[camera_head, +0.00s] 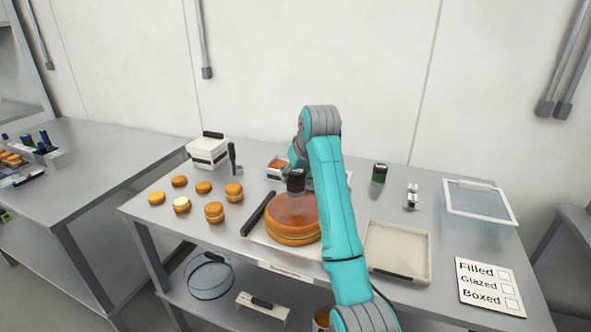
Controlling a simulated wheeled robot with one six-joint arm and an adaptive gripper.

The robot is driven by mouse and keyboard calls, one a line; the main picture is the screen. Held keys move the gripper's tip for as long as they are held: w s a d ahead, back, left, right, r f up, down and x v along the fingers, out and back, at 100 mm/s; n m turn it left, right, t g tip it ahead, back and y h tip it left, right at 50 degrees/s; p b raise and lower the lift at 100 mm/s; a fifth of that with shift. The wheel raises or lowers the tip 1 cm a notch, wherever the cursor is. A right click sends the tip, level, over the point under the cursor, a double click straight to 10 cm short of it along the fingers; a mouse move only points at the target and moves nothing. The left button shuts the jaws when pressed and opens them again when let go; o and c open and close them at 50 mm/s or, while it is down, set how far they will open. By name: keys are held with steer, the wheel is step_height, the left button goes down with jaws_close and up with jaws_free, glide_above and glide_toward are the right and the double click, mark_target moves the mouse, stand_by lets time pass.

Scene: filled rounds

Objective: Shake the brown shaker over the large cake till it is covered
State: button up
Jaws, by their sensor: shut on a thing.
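The large cake (293,222) is a round, two-layer cake with a glossy orange-brown top, lying on a pale board on the middle table. My gripper (297,166) is above the cake's back part, partly hidden by my teal arm. It is shut on the brown shaker (296,184), a small dark cylinder held just over the cake's back edge. Its tilt and any falling powder are too small to make out. The cake's right side is hidden behind my arm. Its visible top looks evenly orange-brown.
Several small cakes (203,188) stand left of the large cake, with a black-handled tool (258,214) between. Behind are a white box (208,152) and a small tray (277,168). Right are a dark-green jar (379,173), an empty tray (426,254), a clear-lidded box (480,208) and a checklist (490,287).

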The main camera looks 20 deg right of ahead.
steer(key=shift+a, duration=0.75)
stand_by(0.6)
steer(key=shift+d, duration=1.5)
steer(key=shift+a, duration=1.45)
stand_by(0.4)
stand_by(0.5)
steer(key=shift+r, duration=0.1)
stand_by(0.6)
steer(key=shift+r, duration=2.4)
steer(key=shift+d, duration=0.1)
